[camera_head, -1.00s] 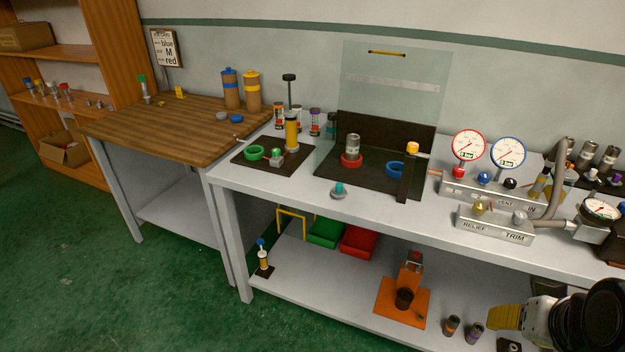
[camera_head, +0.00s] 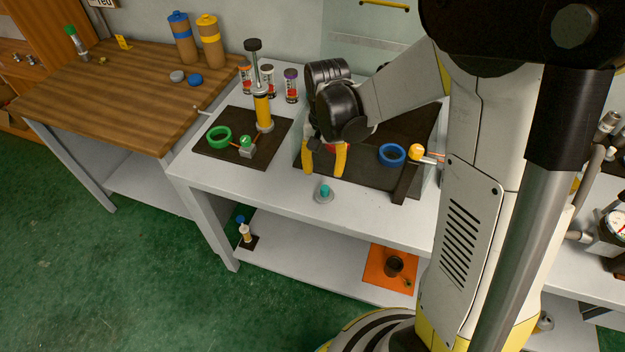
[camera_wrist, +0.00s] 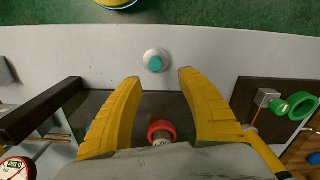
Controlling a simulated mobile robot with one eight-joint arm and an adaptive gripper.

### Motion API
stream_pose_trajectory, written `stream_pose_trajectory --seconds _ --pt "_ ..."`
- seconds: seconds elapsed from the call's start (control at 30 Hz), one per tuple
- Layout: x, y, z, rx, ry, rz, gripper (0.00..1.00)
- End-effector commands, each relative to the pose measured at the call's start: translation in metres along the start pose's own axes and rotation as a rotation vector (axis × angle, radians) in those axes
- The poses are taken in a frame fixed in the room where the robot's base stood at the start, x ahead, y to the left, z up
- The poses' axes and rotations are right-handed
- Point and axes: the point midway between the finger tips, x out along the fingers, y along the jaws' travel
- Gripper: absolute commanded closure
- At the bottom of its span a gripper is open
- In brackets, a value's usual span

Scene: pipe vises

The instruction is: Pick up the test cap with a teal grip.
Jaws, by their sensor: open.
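The test cap with a teal grip (camera_head: 324,192) stands on the white bench near its front edge, a grey disc with a teal knob on top. It also shows in the wrist view (camera_wrist: 155,62), beyond my fingertips and roughly centred between them. My gripper (camera_head: 325,168) is open and empty, with two yellow fingers pointing down behind the cap, over the front of the dark mat. In the wrist view the fingers (camera_wrist: 158,78) are spread wide. The cap is clear of the fingers.
A red ring (camera_wrist: 161,131) with a clear cylinder sits on the dark mat behind my fingers. A green ring (camera_head: 219,137) and yellow column (camera_head: 263,108) stand left. The bench around the cap is clear.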

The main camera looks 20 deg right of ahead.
Motion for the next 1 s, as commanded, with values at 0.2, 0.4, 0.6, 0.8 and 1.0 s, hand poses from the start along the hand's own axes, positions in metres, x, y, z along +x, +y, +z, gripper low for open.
stream_pose_trajectory --seconds 0.2,0.4,0.6,0.8,1.0 --pt "0.031 0.0 0.0 -0.001 0.001 -0.001 0.54" --pt "0.045 0.003 0.002 -0.001 0.002 -0.001 0.54" --pt "0.078 0.006 0.005 -0.001 0.002 -0.001 0.54" --pt "0.084 0.006 0.005 -0.002 0.002 -0.001 0.54" --pt "0.083 0.006 0.005 -0.002 0.002 -0.001 0.86"
